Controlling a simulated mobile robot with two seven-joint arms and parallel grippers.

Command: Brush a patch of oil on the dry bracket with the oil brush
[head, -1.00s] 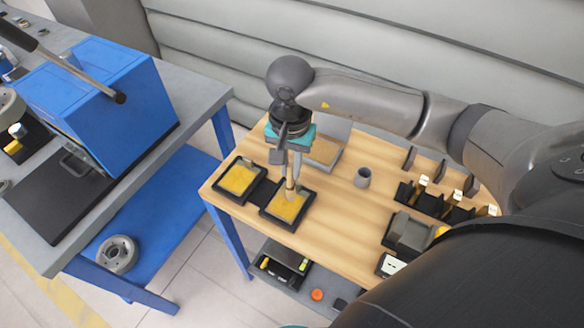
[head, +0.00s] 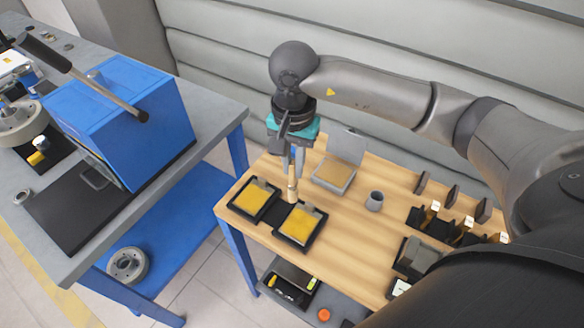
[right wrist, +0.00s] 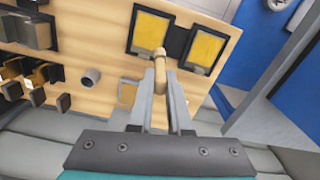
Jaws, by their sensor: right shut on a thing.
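My right gripper (head: 293,160) points down, shut on the oil brush (head: 292,190), a short tan stick. In the right wrist view, the brush (right wrist: 159,70) stands between the fingertips (right wrist: 160,88). The brush is over the back of the gap between two black-framed yellow pads, the left pad (head: 250,200) and the right pad (head: 299,226). Each pad has a small grey piece at its back edge, perhaps a bracket; I cannot tell which is dry. Whether the brush tip touches anything is unclear. My left gripper is out of view.
An open grey box (head: 333,174) stands behind the pads, and a grey cup (head: 374,201) to the right. Black holders with white labels (head: 440,222) line the table's right side. A blue machine (head: 120,120) sits on the left bench. The wooden table's middle (head: 350,235) is clear.

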